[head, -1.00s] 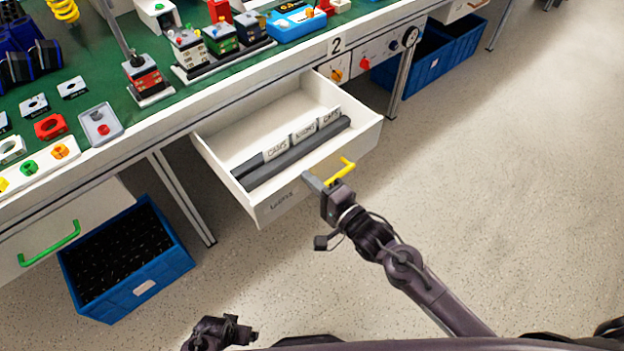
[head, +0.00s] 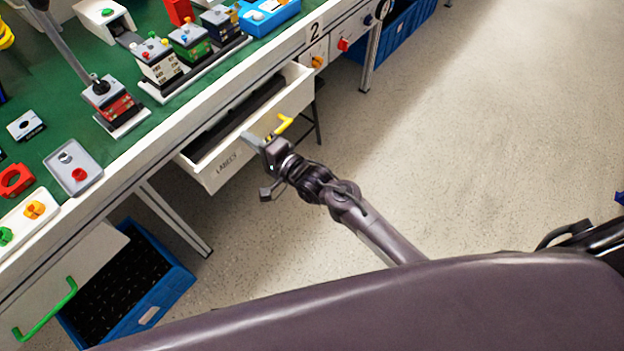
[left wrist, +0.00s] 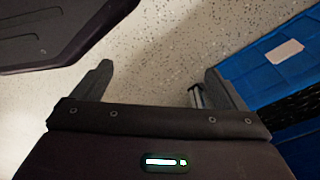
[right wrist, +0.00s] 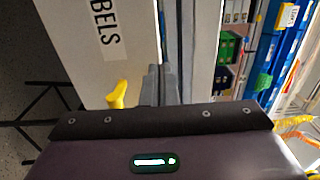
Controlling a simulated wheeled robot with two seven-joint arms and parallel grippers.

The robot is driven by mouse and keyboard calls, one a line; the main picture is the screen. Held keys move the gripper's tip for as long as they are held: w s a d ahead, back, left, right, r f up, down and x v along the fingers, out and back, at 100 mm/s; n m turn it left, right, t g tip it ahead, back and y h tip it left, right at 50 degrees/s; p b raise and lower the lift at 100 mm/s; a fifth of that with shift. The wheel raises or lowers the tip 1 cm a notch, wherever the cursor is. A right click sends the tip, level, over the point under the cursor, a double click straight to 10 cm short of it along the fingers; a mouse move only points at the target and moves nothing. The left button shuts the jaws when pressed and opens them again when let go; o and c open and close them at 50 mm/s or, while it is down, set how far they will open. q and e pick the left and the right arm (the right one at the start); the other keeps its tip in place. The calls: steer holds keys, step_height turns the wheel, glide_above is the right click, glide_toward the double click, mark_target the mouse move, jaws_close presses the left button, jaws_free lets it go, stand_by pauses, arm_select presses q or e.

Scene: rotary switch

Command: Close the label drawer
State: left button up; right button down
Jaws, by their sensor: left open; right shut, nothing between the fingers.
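The white label drawer (head: 226,163), marked "LABELS", is partly open under the green-topped bench in the head view. Its yellow handle (head: 284,124) is on the front. In the right wrist view the drawer front (right wrist: 105,50) fills the upper left, with the handle (right wrist: 118,95) below the lettering. My right gripper (head: 252,139) is shut and empty, its fingertips at the drawer front beside the handle; exact contact cannot be told. My left gripper is open over the floor in the left wrist view (left wrist: 150,85), holding nothing, and is out of the head view.
The bench (head: 150,150) carries stacked-light units and small parts. A blue crate (head: 150,290) stands on the floor at lower left, beside a drawer with a green handle (head: 45,312). Another blue crate (head: 405,38) stands farther back. Floor to the right is clear.

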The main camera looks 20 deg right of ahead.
steer(key=shift+b+x, duration=0.3)
steer(key=shift+x, duration=1.25)
arm_select(q)
steer(key=shift+w+d+r, duration=0.15)
steer(key=shift+w+r, duration=0.5)
steer(key=shift+w, duration=0.25)
steer(key=shift+s, duration=0.1)
arm_select(e)
steer(key=shift+s, duration=0.15)
